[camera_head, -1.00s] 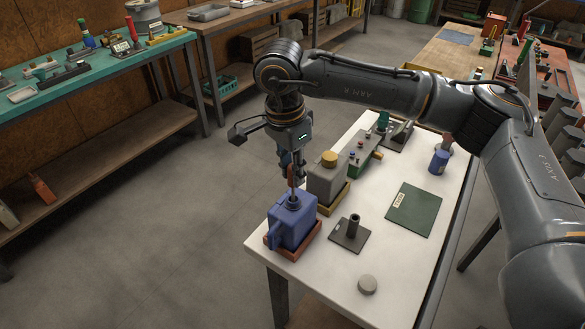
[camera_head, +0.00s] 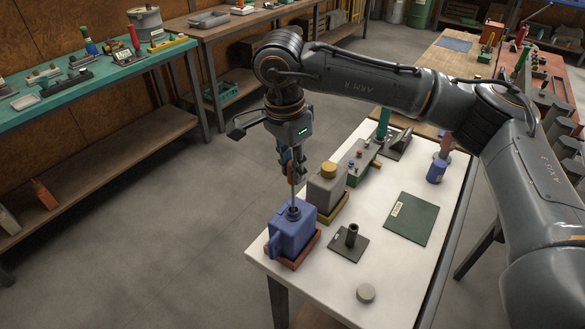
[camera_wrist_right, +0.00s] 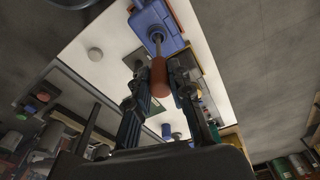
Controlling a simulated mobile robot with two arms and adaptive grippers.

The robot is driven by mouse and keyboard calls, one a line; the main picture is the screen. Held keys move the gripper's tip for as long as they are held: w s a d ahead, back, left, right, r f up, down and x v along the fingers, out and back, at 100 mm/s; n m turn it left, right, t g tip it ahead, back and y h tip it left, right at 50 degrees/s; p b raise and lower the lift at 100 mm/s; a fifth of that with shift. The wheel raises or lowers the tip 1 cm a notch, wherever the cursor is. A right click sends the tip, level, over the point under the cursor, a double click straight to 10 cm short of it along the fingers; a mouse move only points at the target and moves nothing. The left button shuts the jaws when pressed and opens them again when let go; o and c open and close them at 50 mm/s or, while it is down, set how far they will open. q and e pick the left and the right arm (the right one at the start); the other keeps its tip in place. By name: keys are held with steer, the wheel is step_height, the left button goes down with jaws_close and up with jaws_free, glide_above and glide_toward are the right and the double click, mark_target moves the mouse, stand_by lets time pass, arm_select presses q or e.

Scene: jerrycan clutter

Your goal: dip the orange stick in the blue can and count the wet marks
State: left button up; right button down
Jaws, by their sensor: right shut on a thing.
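The blue can (camera_head: 291,234) stands upright in a reddish-brown tray (camera_head: 300,259) at the near left corner of the white table. My right gripper (camera_head: 291,170) is above it, shut on the orange handle of the stick (camera_wrist_right: 159,79). The stick is near vertical, and its thin grey shaft runs down to the can's dark mouth (camera_head: 293,212). The lower end of the shaft is hidden at the mouth, so I cannot tell how deep it reaches. The wrist view also shows the blue can (camera_wrist_right: 149,22) beyond the handle. My left gripper is out of view.
A grey can with a yellow cap (camera_head: 325,184) stands close behind the blue can. A dark plate with an upright tube (camera_head: 350,240), a green mat (camera_head: 411,219) and a grey disc (camera_head: 366,293) lie to the right. Bare white table lies between them.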

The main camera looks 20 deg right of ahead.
step_height(320, 180, up, 13)
steer(key=p, duration=0.7)
stand_by(1.0)
stand_by(1.1)
